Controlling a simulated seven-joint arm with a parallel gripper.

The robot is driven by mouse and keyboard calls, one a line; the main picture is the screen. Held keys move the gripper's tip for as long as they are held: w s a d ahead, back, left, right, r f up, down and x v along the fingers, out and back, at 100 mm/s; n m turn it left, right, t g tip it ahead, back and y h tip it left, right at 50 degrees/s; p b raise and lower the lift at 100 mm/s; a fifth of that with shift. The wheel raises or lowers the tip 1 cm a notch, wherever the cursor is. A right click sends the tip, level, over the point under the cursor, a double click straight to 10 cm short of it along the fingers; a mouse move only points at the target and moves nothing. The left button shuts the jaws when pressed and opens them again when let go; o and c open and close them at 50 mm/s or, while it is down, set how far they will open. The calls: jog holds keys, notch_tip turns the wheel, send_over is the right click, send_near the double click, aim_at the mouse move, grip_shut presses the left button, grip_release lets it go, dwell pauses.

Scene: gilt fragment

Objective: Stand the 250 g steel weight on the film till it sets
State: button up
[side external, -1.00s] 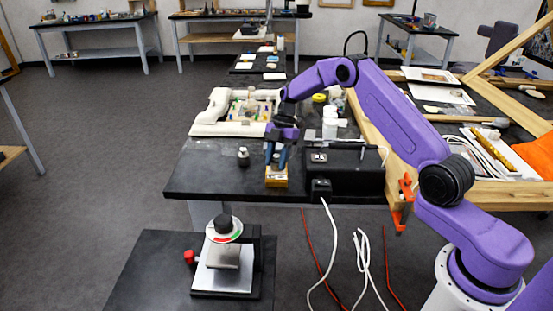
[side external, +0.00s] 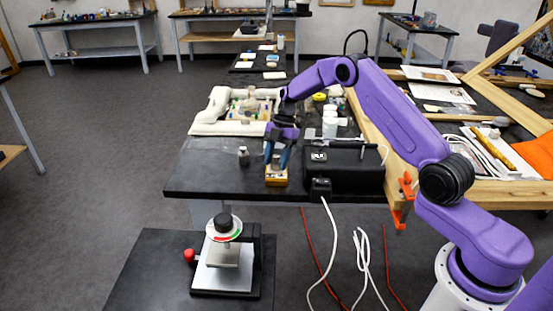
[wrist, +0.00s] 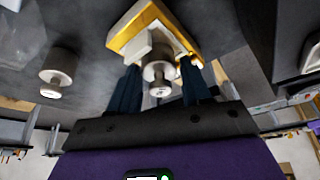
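The yellow-gold gilt fragment (side external: 276,182) lies near the front edge of the black bench, and it also shows in the wrist view (wrist: 127,37). A steel weight with a knob (wrist: 160,70) stands upright over it, on or against a pale patch (wrist: 141,48) that may be the film. My gripper (side external: 277,157) is low over the fragment, with its blue fingers on either side of the weight; narrow gaps seem to show beside it. A second steel weight (side external: 243,157) stands on the bench to the left, also in the wrist view (wrist: 59,70). No mass marking is readable.
A black box (side external: 345,175) stands just right of the fragment. A white padded frame (side external: 232,127) and white bottles (side external: 329,128) lie behind. A dial device with a red knob (side external: 222,255) is on a lower front table. The bench's left front is clear.

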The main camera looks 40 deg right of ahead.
jog(key=shift+r, duration=0.2)
jog(key=shift+r, duration=1.05)
jog(key=o, duration=0.6)
jog(key=shift+c, duration=0.2)
jog(key=shift+r, duration=2.5)
